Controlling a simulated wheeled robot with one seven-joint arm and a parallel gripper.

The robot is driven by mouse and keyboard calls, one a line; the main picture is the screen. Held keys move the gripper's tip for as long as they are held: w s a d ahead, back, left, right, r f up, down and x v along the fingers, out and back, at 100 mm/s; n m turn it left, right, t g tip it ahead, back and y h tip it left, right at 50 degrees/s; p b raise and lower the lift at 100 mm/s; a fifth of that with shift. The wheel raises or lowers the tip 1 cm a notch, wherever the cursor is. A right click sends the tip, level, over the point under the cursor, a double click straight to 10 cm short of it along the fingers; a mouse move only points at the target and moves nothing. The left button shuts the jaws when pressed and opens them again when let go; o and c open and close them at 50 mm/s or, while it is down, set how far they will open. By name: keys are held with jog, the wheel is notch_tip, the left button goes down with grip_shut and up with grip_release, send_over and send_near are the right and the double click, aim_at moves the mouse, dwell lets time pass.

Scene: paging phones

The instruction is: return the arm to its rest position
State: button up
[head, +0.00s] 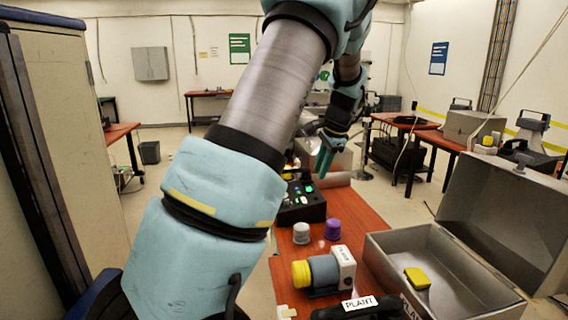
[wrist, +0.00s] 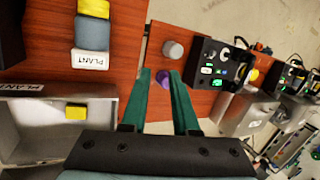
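My arm reaches forward across the middle of the head view. My gripper (head: 322,165) hangs at its far end with green fingers pointing down, above the wooden bench near a black box with lit buttons (head: 302,203). In the wrist view my gripper (wrist: 161,72) is open, its two green fingers apart with nothing held between them. A purple knob (wrist: 163,78) shows beyond the fingertips, partly covered by one finger, and appears apart from them. The purple knob also shows in the head view (head: 332,229).
A grey knob (head: 301,233) and a yellow-and-grey device (head: 323,271) stand on the bench (head: 376,222). An open metal case (head: 440,262) with a yellow item (head: 417,278) is at right. A tall cabinet (head: 62,130) stands close at left. Floor beyond the bench is partly clear.

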jog(key=s+a+f+n+g+h, duration=0.1)
jog(key=s+a+f+n, duration=0.2)
jog(key=s, duration=0.9)
jog(key=s+a+f+n+g+h+b, duration=0.1)
jog(key=s+a+f+n, duration=0.2)
jog(key=s+a+n, duration=0.6)
jog(key=s+a, duration=0.4)
jog(key=a, duration=0.1)
jog(key=shift+a+n, duration=0.25)
jog(key=shift+n, duration=0.15)
